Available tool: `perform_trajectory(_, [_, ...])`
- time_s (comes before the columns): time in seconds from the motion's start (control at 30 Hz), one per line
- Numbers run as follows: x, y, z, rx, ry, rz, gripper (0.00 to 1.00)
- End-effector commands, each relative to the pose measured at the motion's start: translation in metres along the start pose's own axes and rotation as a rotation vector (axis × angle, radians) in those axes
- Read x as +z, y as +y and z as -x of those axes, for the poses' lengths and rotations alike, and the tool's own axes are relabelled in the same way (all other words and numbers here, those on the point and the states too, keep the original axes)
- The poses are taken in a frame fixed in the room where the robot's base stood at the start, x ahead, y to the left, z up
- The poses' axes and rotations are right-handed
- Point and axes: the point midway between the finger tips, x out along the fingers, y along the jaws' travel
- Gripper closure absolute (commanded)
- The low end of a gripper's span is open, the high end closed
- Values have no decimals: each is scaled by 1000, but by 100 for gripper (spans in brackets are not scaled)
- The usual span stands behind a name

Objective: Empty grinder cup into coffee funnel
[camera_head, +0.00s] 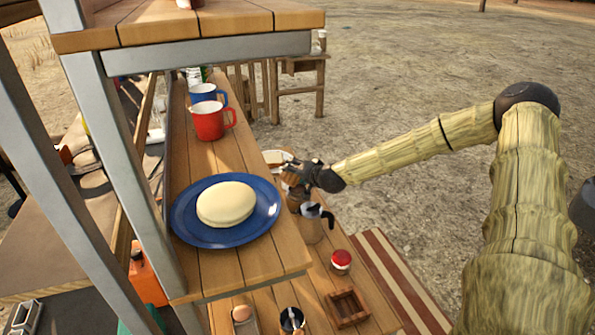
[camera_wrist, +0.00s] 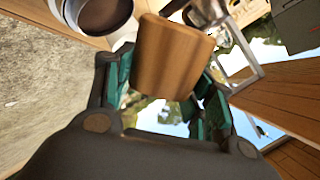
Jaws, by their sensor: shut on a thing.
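My gripper (camera_head: 297,180) is shut on a small wooden piece, which I take to be the grinder cup (camera_wrist: 172,58); it looks tilted in the wrist view. In the head view my gripper hides much of it, and its contents do not show. A metal coffee pot (camera_head: 312,226) with a dark handle stands on the lower wooden shelf, just below and right of my gripper. I cannot clearly make out the coffee funnel. A round pale-rimmed vessel with a brown inside (camera_wrist: 104,14) shows at the wrist view's upper left; I cannot tell what it is.
A blue plate (camera_head: 182,226) with a pale round food (camera_head: 226,204) lies left of my gripper. Red (camera_head: 207,121) and blue (camera_head: 203,93) mugs stand behind. A red-topped jar (camera_head: 341,261), a wooden frame (camera_head: 333,312) and a dark cup (camera_head: 292,319) stand in front.

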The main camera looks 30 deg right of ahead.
Motion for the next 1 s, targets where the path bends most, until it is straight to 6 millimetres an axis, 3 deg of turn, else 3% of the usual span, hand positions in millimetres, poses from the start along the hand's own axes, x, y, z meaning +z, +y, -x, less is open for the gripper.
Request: perform_trajectory(1.0, [-6,-28,16,-2,477,806,71])
